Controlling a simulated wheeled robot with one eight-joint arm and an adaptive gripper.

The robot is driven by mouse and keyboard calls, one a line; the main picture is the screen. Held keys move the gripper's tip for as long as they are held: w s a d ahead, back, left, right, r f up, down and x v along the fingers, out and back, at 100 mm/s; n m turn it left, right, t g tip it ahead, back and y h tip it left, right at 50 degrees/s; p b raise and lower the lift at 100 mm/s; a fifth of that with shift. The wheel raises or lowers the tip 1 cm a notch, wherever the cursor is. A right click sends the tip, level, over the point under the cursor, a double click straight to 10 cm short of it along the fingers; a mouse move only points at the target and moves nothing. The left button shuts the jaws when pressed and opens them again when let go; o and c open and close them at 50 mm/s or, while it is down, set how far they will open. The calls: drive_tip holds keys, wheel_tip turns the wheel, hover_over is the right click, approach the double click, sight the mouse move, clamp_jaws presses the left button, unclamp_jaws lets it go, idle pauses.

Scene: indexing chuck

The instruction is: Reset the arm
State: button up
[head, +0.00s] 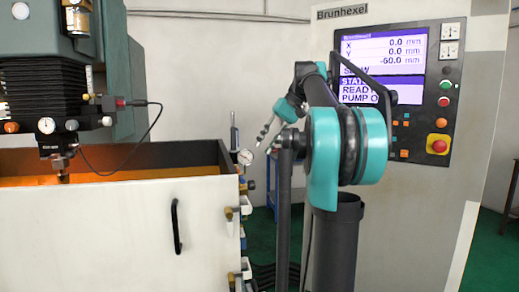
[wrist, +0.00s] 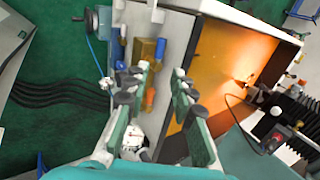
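My gripper (head: 265,145) is raised in the middle of the head view, with its fingertips pointing down and left. My teal and dark arm is folded in front of the control cabinet (head: 480,130). In the wrist view my gripper (wrist: 158,84) shows two teal-grey fingers with a clear gap between them. It is open and nothing is held between the fingers. The outer side of the machine tank, with its fittings, lies beyond the fingertips; I cannot tell the exact distance.
The white tank (head: 90,230) with a black handle (head: 177,226) stands at left, with orange light inside. A dark machine head (head: 45,90) hangs over it. A dial gauge (head: 245,157) sits at the tank's corner. The screen (head: 384,65) is partly hidden by my arm. Black cables (wrist: 60,95) cross the green floor.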

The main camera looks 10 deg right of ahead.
drive_tip(key=s+a+f+t+h, duration=0.1)
drive_tip(key=s+f+h, duration=0.15)
drive_tip(key=f, duration=1.05)
drive_tip(key=s+a+f+h, duration=0.1)
drive_tip(key=s+a+f, duration=0.15)
drive_tip(key=f, duration=1.05)
drive_tip(key=s+f+t+h, duration=0.3)
drive_tip(key=s+f, duration=1.4)
drive_tip(key=f, duration=0.4)
drive_tip(key=shift+s+d+f, duration=0.25)
drive_tip(key=shift+s+d, duration=0.1)
drive_tip(key=shift+d, duration=0.1)
drive_tip(key=shift+a, duration=0.1)
